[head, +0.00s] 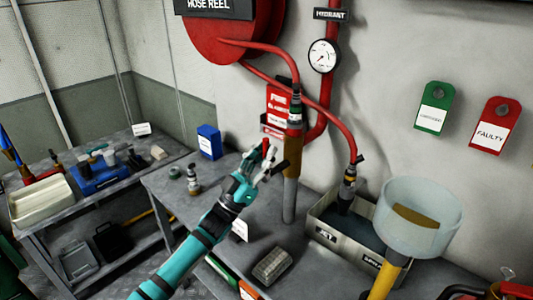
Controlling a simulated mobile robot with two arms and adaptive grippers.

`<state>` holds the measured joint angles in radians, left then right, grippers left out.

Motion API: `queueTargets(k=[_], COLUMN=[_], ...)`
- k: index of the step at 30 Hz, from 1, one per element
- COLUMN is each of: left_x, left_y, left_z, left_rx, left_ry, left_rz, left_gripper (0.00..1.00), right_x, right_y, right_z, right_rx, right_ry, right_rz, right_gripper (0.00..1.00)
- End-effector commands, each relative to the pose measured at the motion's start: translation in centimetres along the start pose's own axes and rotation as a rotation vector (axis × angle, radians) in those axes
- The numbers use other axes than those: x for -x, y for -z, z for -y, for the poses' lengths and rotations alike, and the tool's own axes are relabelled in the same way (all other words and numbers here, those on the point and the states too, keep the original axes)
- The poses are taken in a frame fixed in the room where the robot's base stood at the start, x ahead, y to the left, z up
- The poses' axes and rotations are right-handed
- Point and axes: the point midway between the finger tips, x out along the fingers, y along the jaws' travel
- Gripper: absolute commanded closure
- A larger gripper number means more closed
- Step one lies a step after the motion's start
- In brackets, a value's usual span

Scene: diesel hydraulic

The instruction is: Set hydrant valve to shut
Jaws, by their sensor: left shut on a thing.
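The hydrant label (330,15) is on the wall above a round pressure gauge (323,55) on the red hydrant pipe (334,105), which bends left near the bench. My left gripper (266,160) is in front of the grey-brown standpipe (290,190), shut on a small red handle (266,150). The handle looks like the hydrant valve's, but the fingers hide most of it, and I cannot tell its setting. My right gripper is not in view.
A hose reel (235,30) feeds red hoses down the wall. Green (434,108) and red FAULTY (495,125) tags hang at right. A second bench (140,170) stands left.

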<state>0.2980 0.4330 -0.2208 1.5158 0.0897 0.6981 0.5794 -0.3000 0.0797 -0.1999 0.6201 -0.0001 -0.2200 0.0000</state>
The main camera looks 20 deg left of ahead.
Motion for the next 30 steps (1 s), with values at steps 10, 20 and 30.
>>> queueTargets(k=[10, 20, 30], left_x=[0.0, 1.4, 8.4], left_y=[0.1, -0.1, 0.0], left_z=[0.1, 0.1, 0.2], left_rx=[-0.003, -0.002, -0.003], left_ry=[0.0, 0.001, 0.002], left_rz=[-0.002, 0.004, 0.004], left_gripper=[0.62, 0.62, 0.62], right_x=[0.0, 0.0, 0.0], right_y=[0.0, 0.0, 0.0], right_z=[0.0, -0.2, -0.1], right_rx=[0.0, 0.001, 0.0], right_ry=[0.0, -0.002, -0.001], right_rz=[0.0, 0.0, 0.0], right_gripper=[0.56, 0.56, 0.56])
